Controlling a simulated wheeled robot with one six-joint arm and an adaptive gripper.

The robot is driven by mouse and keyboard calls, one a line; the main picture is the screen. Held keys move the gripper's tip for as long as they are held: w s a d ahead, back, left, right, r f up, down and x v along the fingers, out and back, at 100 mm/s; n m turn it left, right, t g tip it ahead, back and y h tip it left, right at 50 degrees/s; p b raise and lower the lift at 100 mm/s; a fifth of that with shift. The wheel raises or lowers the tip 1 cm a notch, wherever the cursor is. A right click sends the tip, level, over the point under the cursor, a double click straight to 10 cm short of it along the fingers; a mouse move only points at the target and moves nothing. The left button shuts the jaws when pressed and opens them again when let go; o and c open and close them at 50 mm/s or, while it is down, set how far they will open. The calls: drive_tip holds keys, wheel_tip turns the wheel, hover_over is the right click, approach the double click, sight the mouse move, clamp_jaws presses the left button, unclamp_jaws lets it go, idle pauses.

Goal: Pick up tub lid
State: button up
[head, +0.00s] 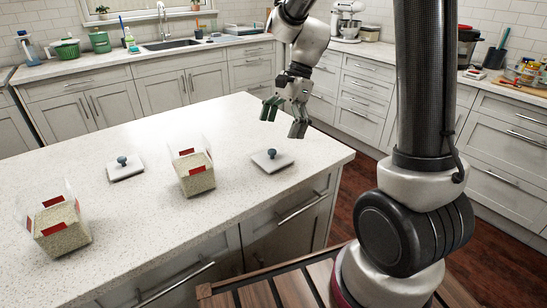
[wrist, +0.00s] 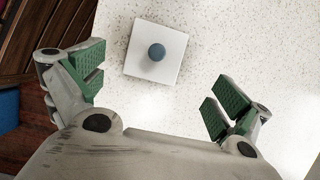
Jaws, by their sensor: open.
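A white square tub lid with a blue-grey round knob (head: 272,160) lies flat on the island near its right end. The same lid shows in the wrist view (wrist: 140,65), lying beyond and between my fingers. Another similar lid (head: 125,170) lies further left on the island. Two clear tubs with red patches and grainy contents stand there: one tub (head: 193,178) between the lids, one tub (head: 54,230) at the front left. My gripper (head: 285,117) is open and empty above the right lid, apart from it. Its green-padded fingers (wrist: 157,90) are spread wide.
The speckled white island top (head: 215,120) is mostly clear around the lids. Drawers (head: 300,215) with handles form its front side. Counters with a sink, a stand mixer (head: 347,20) and other kitchenware line the walls behind.

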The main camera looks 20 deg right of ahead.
sight(275, 152)
drive_tip(key=x, duration=0.7)
drive_tip(key=shift+s+d+f, duration=0.15)
drive_tip(key=shift+s+f, duration=0.15)
drive_tip(key=shift+s, duration=0.05)
drive_tip(key=c, duration=0.9)
